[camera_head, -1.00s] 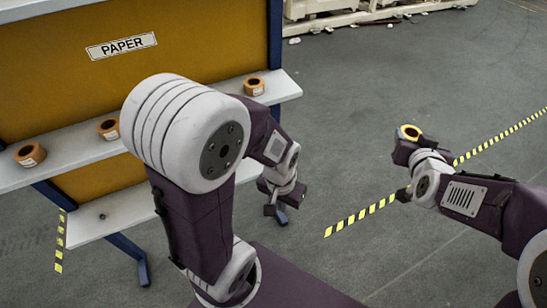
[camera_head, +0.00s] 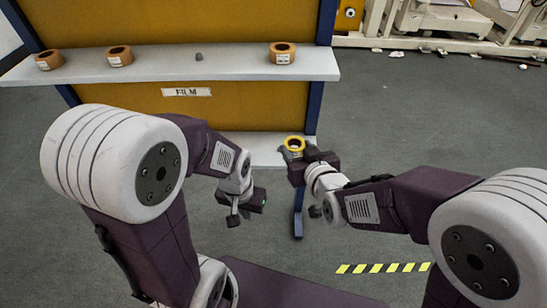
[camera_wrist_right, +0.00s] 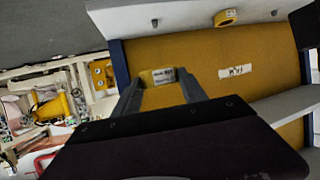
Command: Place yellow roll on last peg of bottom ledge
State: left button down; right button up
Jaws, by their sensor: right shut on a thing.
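The yellow roll (camera_head: 294,144) is held upright in my right gripper (camera_head: 297,156), over the right end of the bottom ledge (camera_head: 259,149) in the head view. In the right wrist view, my right gripper (camera_wrist_right: 161,88) is shut on the roll's labelled side (camera_wrist_right: 162,75). That view is about upside down and shows the bottom ledge (camera_wrist_right: 185,14) along the top, with small dark pegs (camera_wrist_right: 155,22). Another yellow roll (camera_wrist_right: 225,17) sits there. I cannot tell the exact gap between held roll and peg. My left gripper (camera_head: 245,207) hangs below the ledge front, its jaws unclear.
The top ledge (camera_head: 180,68) carries orange rolls (camera_head: 282,53) and a bare peg (camera_head: 199,57). A FILM sign (camera_head: 187,92) is on the yellow board below. A blue post (camera_head: 298,215) stands at the right end. Machinery (camera_head: 440,20) is behind; open floor is right.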

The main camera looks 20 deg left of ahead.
jog(key=a+f, duration=0.1)
jog(key=b, duration=0.5)
send_over(279, 147)
jog(key=s+d, duration=0.2)
jog(key=s, duration=0.1)
jog(key=f, duration=0.7)
jog(key=shift+w+a, duration=0.1)
jog(key=shift+w, duration=0.15)
jog(key=shift+w+a+f, duration=0.15)
jog(key=shift+w+a, duration=0.05)
jog(key=shift+w, duration=0.15)
jog(key=shift+f+b, duration=1.15)
jog(key=shift+f, duration=1)
jog(key=o, duration=1.4)
jog(key=shift+c, duration=0.2)
jog(key=shift+r, duration=0.15)
